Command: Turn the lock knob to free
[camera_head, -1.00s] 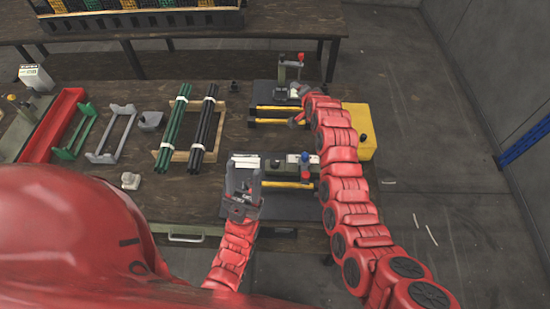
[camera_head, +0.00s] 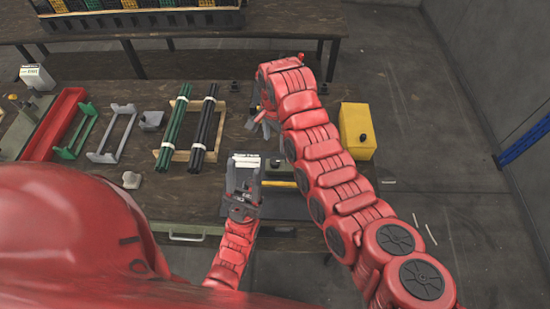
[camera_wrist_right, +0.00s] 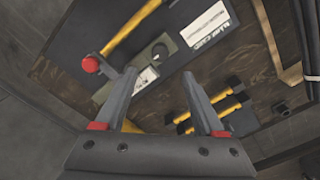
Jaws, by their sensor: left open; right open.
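In the right wrist view a press with a green body (camera_wrist_right: 179,50) shows a round dark knob (camera_wrist_right: 159,51) and a red ball (camera_wrist_right: 91,64) at its end. I cannot tell which of them is the lock knob. My right gripper (camera_wrist_right: 165,100) is open and empty, with the press beyond its fingertips. In the head view my right gripper (camera_head: 264,121) is left of my right arm, partly hidden. My left gripper (camera_head: 243,190) is open over the near press's dark base (camera_head: 285,206).
A yellow box (camera_head: 357,131) stands right of my right arm. Green and black rod bundles (camera_head: 187,130) lie on a wooden rack to the left. A grey bracket (camera_head: 112,134) and a red tray (camera_head: 55,122) are farther left. Bare table lies between the rods and presses.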

